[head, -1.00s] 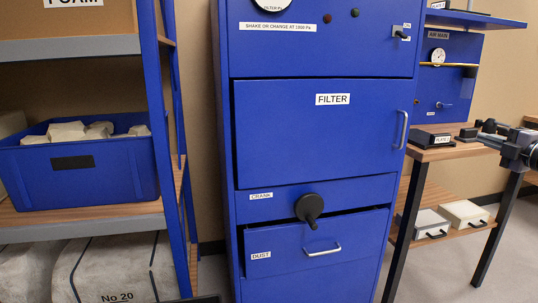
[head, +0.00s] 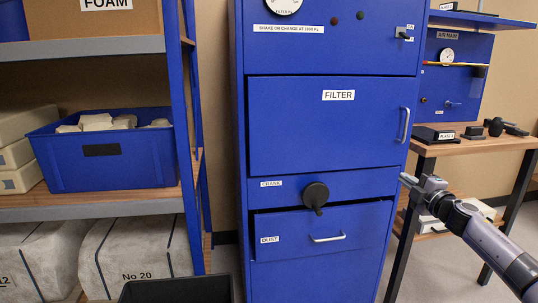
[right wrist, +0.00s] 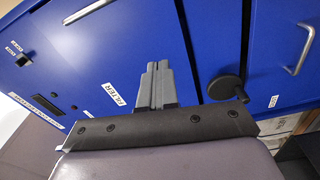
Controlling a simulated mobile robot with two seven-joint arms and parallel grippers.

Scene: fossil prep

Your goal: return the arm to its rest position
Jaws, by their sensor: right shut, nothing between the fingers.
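My right arm comes in from the right of the head view, and its gripper (head: 415,182) is in front of the cabinet's right edge, below the filter door handle. In the right wrist view the gripper (right wrist: 157,68) has its two fingers together with nothing between them. The blue cabinet (head: 260,225) shows past the fingers. My left gripper is in neither view.
The cabinet has a shut filter door (head: 325,130), a black crank (head: 315,195) and a dust drawer (head: 335,225) slightly ajar. A shelf with a blue crate (head: 105,165) is at left. A black bin (head: 178,290) stands on the floor. A wooden bench (head: 475,146) is at right.

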